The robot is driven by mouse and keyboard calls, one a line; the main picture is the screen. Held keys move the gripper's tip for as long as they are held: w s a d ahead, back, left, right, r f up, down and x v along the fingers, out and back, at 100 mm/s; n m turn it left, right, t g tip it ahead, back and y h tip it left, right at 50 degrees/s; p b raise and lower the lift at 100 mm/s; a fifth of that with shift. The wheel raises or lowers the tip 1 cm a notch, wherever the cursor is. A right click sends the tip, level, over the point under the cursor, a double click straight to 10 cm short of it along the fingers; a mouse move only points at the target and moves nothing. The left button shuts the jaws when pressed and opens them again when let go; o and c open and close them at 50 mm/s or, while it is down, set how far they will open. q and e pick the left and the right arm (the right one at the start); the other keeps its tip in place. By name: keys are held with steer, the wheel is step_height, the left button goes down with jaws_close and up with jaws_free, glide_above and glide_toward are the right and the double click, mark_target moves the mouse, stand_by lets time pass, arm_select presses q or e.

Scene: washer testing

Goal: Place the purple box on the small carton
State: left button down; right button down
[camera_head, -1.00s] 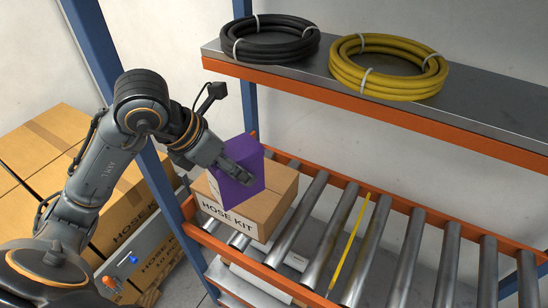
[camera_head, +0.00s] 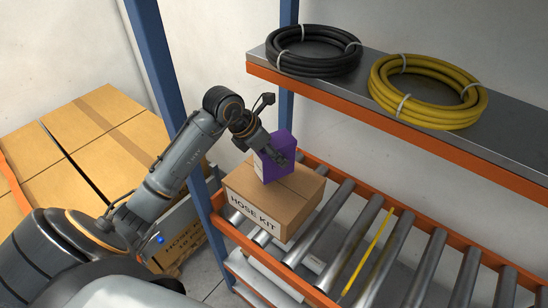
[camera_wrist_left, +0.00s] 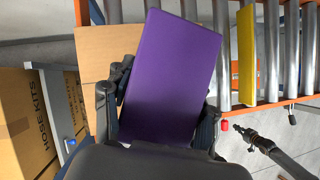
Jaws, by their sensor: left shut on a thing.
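The purple box (camera_head: 284,152) is held upright by my left gripper (camera_head: 280,160) in the head view. In the left wrist view the purple box (camera_wrist_left: 170,78) fills the middle, between the gripper's fingers (camera_wrist_left: 165,115). The small carton (camera_head: 268,212), labelled HOSE KIT, sits on the roller conveyor. The box is over the carton's top, toward its far side; I cannot tell whether its bottom touches the carton. Part of the carton (camera_wrist_left: 97,55) shows behind the box in the left wrist view. My right gripper is not in the head view.
The metal rollers (camera_head: 360,232) extend right of the carton, with a yellow strip (camera_head: 366,255) among them. A shelf (camera_head: 440,135) above holds a black hose (camera_head: 312,62) and a yellow hose (camera_head: 428,92). A blue post (camera_head: 165,75) stands left. Large cartons (camera_head: 85,125) are stacked at left.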

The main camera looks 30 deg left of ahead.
arm_select(q)
steer(key=f, duration=0.1)
steer(key=f+p, duration=0.1)
steer(key=f, duration=0.1)
steer(key=shift+w+p, duration=0.25)
steer(key=shift+p, duration=0.15)
steer(key=shift+a+f, duration=0.1)
steer(key=shift+f, duration=0.15)
steer(key=shift+c, duration=2.1)
jaws_free()
steer(key=shift+f, duration=0.1)
steer(key=shift+s, duration=0.1)
steer(key=b+v, duration=0.2)
steer(key=v, duration=1)
steer(key=shift+b, duration=0.35)
